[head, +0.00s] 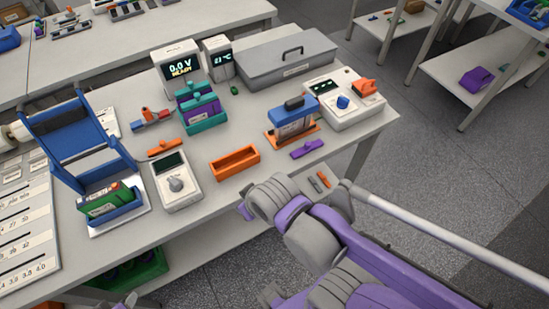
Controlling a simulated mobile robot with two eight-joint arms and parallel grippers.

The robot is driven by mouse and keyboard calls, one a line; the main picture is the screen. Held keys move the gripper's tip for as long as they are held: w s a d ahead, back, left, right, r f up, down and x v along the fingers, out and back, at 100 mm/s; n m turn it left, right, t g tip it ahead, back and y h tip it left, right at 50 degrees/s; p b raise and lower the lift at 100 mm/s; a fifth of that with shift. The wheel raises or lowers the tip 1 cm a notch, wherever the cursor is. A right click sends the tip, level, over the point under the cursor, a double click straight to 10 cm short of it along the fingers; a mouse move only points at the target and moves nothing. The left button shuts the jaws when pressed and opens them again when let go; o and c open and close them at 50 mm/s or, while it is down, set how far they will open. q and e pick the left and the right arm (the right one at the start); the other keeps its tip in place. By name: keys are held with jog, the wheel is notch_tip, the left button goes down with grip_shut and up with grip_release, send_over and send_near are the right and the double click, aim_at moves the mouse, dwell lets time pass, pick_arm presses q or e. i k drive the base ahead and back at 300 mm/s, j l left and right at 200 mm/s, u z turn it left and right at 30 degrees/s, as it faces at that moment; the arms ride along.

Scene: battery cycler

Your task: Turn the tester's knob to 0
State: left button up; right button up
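The tester (184,195) is a white handheld box lying on the bench, left of centre, with a dark display at its top. Its round pale grey knob (175,185) sits below the display. The knob's pointer and the scale marks are too small to read. Nothing touches the tester. My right arm, grey and purple, comes in from the lower right and reaches the front edge of the bench, to the right of the tester and apart from it. I cannot make out its gripper fingers.
An orange tray (235,164) and an orange clip (166,148) lie near the tester. A blue rack (75,125) and green battery (105,204) stand left. A white unit with a blue knob (342,102) stands right. A display behind (180,68) reads 0.0 V READY.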

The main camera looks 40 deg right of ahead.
aim_at(342, 102)
jog(key=z, duration=2.15)
